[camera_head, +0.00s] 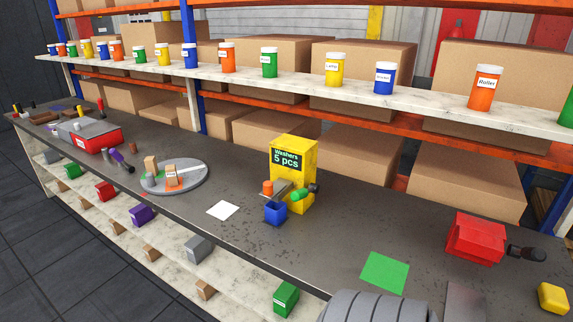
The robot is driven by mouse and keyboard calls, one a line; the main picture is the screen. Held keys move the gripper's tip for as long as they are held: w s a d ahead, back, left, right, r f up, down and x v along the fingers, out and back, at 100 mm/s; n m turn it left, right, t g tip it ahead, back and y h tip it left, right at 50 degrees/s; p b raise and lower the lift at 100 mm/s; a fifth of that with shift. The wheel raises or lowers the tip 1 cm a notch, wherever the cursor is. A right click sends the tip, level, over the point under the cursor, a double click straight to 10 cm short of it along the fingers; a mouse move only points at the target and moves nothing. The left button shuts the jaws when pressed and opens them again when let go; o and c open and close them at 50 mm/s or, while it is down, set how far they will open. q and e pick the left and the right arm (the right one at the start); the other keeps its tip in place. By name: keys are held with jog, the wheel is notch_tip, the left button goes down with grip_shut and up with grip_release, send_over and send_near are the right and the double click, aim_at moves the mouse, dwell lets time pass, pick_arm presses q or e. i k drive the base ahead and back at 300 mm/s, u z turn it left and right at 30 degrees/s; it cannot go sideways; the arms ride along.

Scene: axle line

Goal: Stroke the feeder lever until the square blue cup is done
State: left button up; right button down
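The yellow feeder (304,160) stands on the dark bench near the middle of the view. Its dark sign (286,159) reads "Washers 5 pcs". The square blue cup (275,215) stands upright at the front of the feeder, below a small chute. Its contents are too small to tell. A lever with a green part (299,195) and a dark end (314,188) sticks out from the feeder's front right. A small orange part (268,187) sits at the feeder's front left. Neither of my grippers is in view.
A white card (223,211) lies left of the cup, and a round grey tray (198,181) farther left. A green square (385,271), a red block (475,237) and a yellow block (552,298) are to the right. Bench between cup and green square is clear.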

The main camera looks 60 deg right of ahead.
aim_at(302, 193)
jog(key=z, duration=0.5)
jog(key=i, duration=0.85)
jog(key=z, duration=1.25)
jog(key=i, duration=0.25)
jog(key=z, duration=0.15)
